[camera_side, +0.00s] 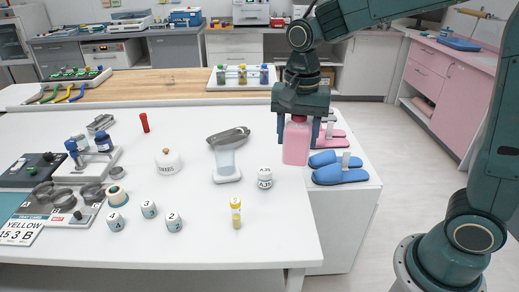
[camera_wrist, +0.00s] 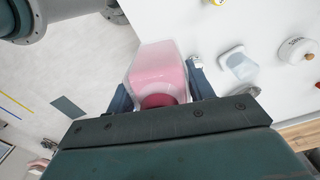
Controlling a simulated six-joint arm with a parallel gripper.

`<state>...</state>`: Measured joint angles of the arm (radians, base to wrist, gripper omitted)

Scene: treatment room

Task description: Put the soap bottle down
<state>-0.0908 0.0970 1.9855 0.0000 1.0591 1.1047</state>
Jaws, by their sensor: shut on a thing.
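The soap bottle (camera_side: 296,145) is pink and upright in the side view, near the right part of the white table. My gripper (camera_side: 298,122) points down from above and is shut on its upper part, one finger on each side. In the wrist view the pink bottle (camera_wrist: 158,66) sits between the two fingers of my gripper (camera_wrist: 161,92), and its body hides part of the table edge. I cannot tell whether its base touches the table (camera_side: 265,250).
Blue slippers (camera_side: 340,174) and pink slippers (camera_side: 332,138) lie close on the right. A small white jar (camera_side: 265,178) stands left of the bottle, with a clear dispenser (camera_side: 226,162) beyond. A yellow-capped vial (camera_side: 235,213) stands nearer the front. The front right tabletop is clear.

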